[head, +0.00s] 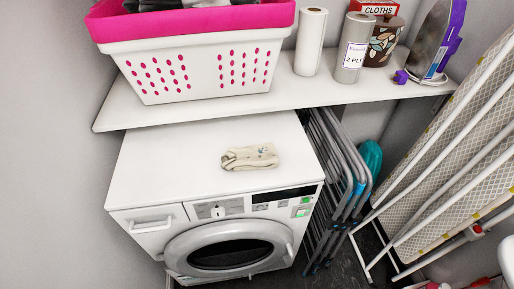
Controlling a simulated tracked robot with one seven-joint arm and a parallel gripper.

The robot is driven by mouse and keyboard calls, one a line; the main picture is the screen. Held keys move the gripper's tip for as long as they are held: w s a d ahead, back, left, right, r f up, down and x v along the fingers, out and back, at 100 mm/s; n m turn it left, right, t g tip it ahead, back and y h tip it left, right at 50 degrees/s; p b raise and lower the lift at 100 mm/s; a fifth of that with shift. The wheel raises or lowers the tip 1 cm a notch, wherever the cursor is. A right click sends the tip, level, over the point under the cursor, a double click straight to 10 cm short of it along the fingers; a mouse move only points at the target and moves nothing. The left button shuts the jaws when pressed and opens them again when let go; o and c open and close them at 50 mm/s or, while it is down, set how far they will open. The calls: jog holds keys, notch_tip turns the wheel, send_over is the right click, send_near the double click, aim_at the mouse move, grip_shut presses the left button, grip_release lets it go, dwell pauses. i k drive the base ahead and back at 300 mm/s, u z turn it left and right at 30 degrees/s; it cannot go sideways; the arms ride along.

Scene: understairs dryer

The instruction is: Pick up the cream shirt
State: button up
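The cream shirt (250,157) lies folded in a small flat bundle on top of the white dryer (170,165), near its front edge and right of its middle. Small dark marks show on its upper face. Nothing covers it. My gripper is not in the head view, so I cannot see whether it is open or shut.
A white shelf (290,101) overhangs the dryer's back. On it stand a white and pink basket (200,65), paper rolls (312,42), a patterned pot (383,42) and an iron (432,45). A folded drying rack (335,170) and ironing board (450,150) stand at right.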

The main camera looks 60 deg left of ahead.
aim_at(252, 157)
jog(key=z, duration=0.9)
jog(key=i, duration=0.15)
jog(key=u, duration=3.3)
jog(key=k, duration=0.85)
jog(key=u, duration=0.2)
jog(key=i, duration=0.9)
jog(key=z, duration=0.1)
